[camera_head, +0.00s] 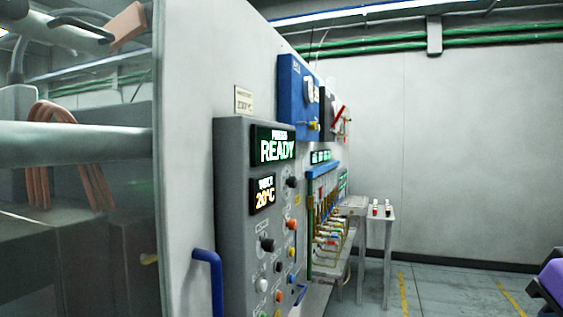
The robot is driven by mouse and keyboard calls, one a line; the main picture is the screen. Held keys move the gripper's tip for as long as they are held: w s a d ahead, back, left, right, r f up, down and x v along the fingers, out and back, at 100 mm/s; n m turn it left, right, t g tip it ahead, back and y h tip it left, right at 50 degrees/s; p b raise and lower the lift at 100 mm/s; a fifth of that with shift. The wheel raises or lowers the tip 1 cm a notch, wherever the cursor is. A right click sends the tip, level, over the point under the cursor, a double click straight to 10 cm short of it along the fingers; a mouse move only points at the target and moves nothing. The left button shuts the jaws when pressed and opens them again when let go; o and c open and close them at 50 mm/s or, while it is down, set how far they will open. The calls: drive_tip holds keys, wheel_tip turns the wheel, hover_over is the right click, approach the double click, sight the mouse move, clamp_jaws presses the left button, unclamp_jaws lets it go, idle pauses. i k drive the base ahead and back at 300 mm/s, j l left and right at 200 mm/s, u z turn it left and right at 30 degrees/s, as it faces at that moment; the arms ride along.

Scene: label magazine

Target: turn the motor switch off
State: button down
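A grey control panel (232,215) stands upright on the white machine wall, seen at a steep angle. It carries two lit displays, "READY" (276,147) and "20°C" (264,197). Below and beside them are a black rotary knob (267,244), another black knob (291,182), and several coloured buttons. The small labels are too blurred to read, so I cannot tell which control is the motor switch or how it is set. My gripper is not in view.
A blue bar handle (212,275) sticks out left of the panel. Beyond are a rack of pipes and valves (325,225) and a small table (385,215). A purple and black object (550,280) is cut off at right. The floor (440,290) between looks clear.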

sight(269, 245)
drive_tip(key=i+l, duration=0.1)
drive_tip(key=l, duration=0.35)
drive_tip(key=i+l, duration=0.1)
drive_tip(key=l, duration=0.4)
drive_tip(key=i+l+u, duration=0.1)
drive_tip(key=l+u, duration=0.95)
drive_tip(key=u, duration=0.3)
